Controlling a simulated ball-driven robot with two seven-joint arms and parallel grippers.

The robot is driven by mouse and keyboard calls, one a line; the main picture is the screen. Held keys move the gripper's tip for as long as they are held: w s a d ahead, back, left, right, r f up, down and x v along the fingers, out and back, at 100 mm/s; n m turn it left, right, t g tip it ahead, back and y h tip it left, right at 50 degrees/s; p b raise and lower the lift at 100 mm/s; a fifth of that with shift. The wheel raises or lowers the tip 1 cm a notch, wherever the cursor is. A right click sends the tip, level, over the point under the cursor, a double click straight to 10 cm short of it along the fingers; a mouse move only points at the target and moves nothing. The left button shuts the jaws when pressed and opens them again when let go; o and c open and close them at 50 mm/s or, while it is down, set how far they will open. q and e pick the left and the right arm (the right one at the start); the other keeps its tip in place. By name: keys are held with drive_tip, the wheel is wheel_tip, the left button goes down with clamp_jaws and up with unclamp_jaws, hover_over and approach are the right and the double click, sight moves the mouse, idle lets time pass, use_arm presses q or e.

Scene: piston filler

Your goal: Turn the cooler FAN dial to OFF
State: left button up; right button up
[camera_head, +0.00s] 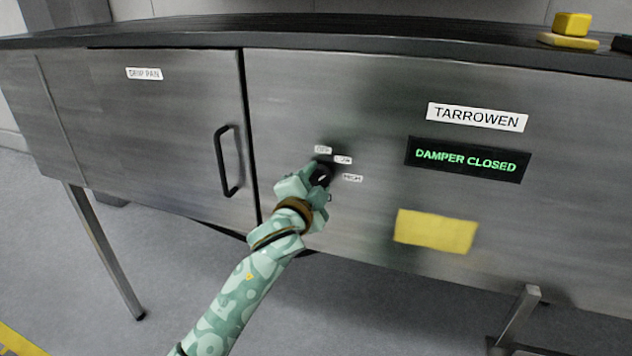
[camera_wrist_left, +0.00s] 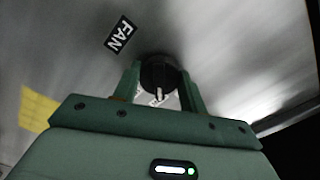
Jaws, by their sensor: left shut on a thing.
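The black FAN dial (camera_head: 321,176) is on the steel front panel, with small OFF (camera_head: 322,150), LOW (camera_head: 343,160) and HIGH (camera_head: 352,178) labels above and to its right. In the left wrist view the dial (camera_wrist_left: 158,75) shows a white pointer mark and sits between the fingers of my left gripper (camera_wrist_left: 162,88). A FAN label (camera_wrist_left: 120,34) is beside it. My left gripper (camera_head: 318,178) is shut on the dial. The gripper partly hides the dial in the head view, so I cannot tell which label the pointer faces. My right gripper is not in view.
A DRIP PAN door with a black handle (camera_head: 227,161) is left of the dial. To the right are a TARROWEN label (camera_head: 477,117), a DAMPER CLOSED display (camera_head: 467,160) and a yellow patch (camera_head: 436,232). Yellow blocks (camera_head: 571,26) sit on the dark top.

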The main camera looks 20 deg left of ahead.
use_arm(q)
drive_tip(key=shift+n+p, duration=0.5)
drive_tip(key=shift+p, duration=0.15)
drive_tip(key=n+p, duration=0.3)
drive_tip(key=shift+r, duration=0.15)
drive_tip(key=n+p, duration=0.2)
drive_tip(key=n, duration=0.1)
drive_tip(key=shift+d+p, duration=0.1)
drive_tip(key=shift+p, duration=0.3)
drive_tip(key=shift+f+n+p, duration=0.2)
drive_tip(key=shift+n+p, duration=0.6)
drive_tip(key=shift+n, duration=0.2)
drive_tip(key=o, duration=1)
drive_tip(key=s, duration=1.6)
drive_tip(key=shift+s+a, duration=0.2)
drive_tip(key=shift+a, duration=0.1)
